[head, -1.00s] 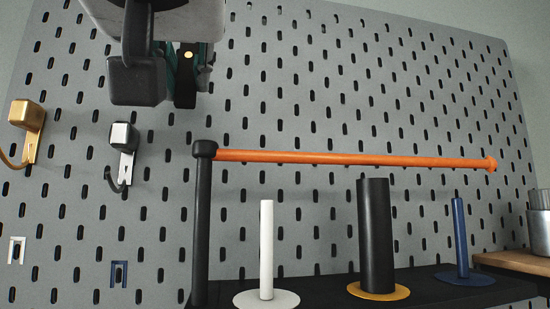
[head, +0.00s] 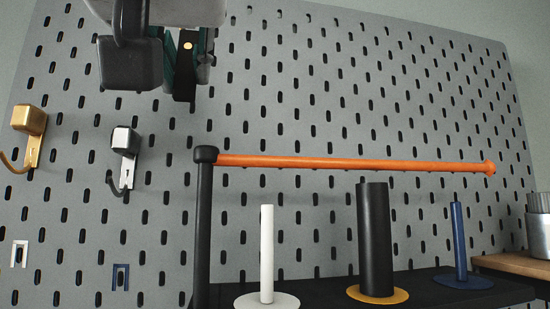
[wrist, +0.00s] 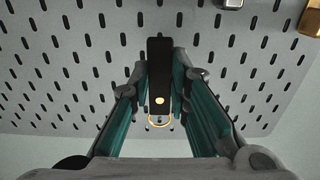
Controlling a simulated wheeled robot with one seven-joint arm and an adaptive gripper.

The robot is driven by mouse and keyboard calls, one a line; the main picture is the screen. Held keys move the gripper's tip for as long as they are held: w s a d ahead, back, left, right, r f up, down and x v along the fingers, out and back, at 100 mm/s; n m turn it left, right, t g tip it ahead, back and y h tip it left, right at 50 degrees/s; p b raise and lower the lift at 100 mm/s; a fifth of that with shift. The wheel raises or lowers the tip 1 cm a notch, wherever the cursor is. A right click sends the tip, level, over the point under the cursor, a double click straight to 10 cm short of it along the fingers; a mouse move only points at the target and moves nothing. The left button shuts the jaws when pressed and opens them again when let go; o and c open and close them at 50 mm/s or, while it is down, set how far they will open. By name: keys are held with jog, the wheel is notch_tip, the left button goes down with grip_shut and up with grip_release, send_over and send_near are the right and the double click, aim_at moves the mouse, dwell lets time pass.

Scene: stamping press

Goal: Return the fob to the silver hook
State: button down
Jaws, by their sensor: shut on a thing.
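The fob (head: 186,80) is a black slab with a small gold dot, held in my gripper (head: 178,62) at the upper left of the head view. In the wrist view the fob (wrist: 158,70) stands between the two teal-padded fingers of my gripper (wrist: 158,88), with a gold ring at its lower end. The silver hook (head: 122,142) is on the pegboard, below and left of the fob in the head view, and looks empty. The silver hook's block (wrist: 230,3) is cut off at the top edge of the wrist view. The fob is apart from it.
A gold hook (head: 29,122) is left of the silver one on the grey pegboard (head: 330,90). An orange bar (head: 350,162) on a black post (head: 204,230) spans the right. Below it, white, black and blue pegs stand on a dark shelf (head: 330,283).

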jog(key=shift+r+p+v, duration=0.2)
jog(key=shift+r+v, duration=0.05)
jog(key=shift+v, duration=0.95)
jog(key=shift+r+p+v, duration=0.2)
jog(key=shift+r+v, duration=0.05)
jog(key=shift+v, duration=0.9)
jog(key=shift+w+f, duration=0.15)
